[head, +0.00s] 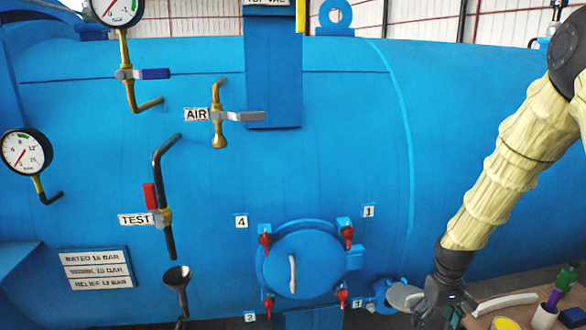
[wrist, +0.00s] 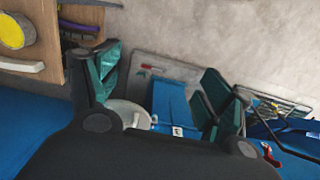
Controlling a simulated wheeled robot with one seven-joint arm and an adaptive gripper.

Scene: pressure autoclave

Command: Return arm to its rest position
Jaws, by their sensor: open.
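My arm, in a pale yellow sleeve, comes down from the upper right in the head view. My gripper (head: 450,312) is at the lower right, right of the round blue hatch (head: 305,262), and is partly cut off by the bottom edge. In the wrist view my gripper (wrist: 160,82) has its two green-padded fingers spread wide, with nothing held between them. A pale round disc (wrist: 128,112) shows beyond and below the fingers; a grey disc (head: 405,297) also shows just left of the gripper in the head view.
The large blue vessel (head: 330,160) fills the head view. It carries gauges (head: 25,152), an AIR valve (head: 218,115), a TEST valve (head: 160,215) and red hatch clamps (head: 347,232). A wooden bench (head: 480,318) with a yellow round item (head: 506,323) is at lower right.

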